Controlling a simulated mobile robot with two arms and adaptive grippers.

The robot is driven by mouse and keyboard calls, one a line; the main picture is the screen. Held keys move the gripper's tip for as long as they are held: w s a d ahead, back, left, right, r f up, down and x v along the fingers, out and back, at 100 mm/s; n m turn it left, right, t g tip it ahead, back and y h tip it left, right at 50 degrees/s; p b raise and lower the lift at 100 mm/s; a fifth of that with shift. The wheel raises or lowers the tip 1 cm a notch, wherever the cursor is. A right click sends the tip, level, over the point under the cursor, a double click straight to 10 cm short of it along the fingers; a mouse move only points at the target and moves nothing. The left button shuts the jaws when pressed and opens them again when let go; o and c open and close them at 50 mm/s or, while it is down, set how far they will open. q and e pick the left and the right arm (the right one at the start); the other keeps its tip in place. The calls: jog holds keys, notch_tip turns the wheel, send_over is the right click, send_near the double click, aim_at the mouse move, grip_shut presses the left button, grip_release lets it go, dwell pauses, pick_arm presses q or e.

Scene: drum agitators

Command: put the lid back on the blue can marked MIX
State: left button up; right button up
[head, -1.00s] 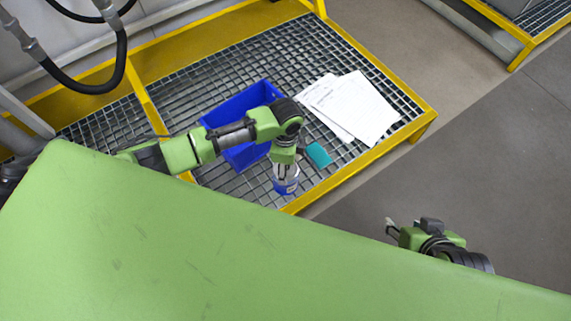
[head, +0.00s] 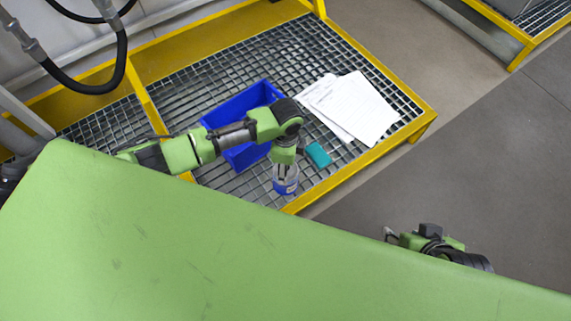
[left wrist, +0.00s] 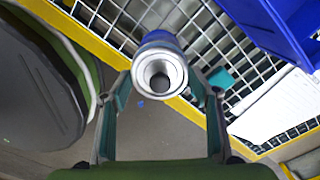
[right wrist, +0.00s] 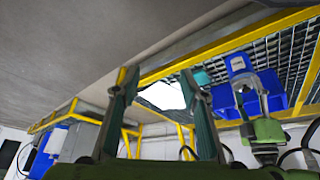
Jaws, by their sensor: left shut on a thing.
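A small blue can (head: 284,188) with a pale label is under my left gripper (head: 284,163) at the front edge of the grating. In the left wrist view the can (left wrist: 160,38) shows a pale round top with a dark centre; I cannot tell whether that is an open mouth or a lid. The tips of the left gripper (left wrist: 160,88) are at both sides of it, shut on the can. The can (right wrist: 239,65) also shows in the right wrist view; the mark is unreadable. My right gripper (right wrist: 158,85) is open and empty, over the floor. No separate lid is clearly recognisable.
A blue bin (head: 240,104) stands behind the can on the grating (head: 200,97). A teal block (head: 318,155) and white papers (head: 357,108) lie to the right. A yellow frame (head: 350,175) edges the platform.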

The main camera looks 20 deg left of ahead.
pick_arm(q)
jog(key=shift+p, duration=0.3)
pick_arm(e)
jog(key=shift+s+d+f+g, duration=0.15)
jog(key=shift+s+d+g, duration=0.15)
jog(key=shift+s, duration=0.4)
jog(key=shift+s+d+f+g, duration=0.15)
jog(key=shift+s+g, duration=0.15)
jog(key=shift+s, duration=0.4)
jog(key=shift+s, duration=0.25)
pick_arm(q)
jog(key=shift+f, duration=0.15)
pick_arm(e)
jog(key=shift+d+r, duration=0.1)
jog(key=shift+r, duration=0.15)
dwell(0.5)
pick_arm(q)
jog(key=shift+p, duration=0.65)
pick_arm(e)
jog(key=shift+r, duration=0.4)
pick_arm(q)
jog(key=o, duration=1.5)
jog(key=shift+c, duration=0.2)
pick_arm(e)
jog(key=shift+w, duration=0.15)
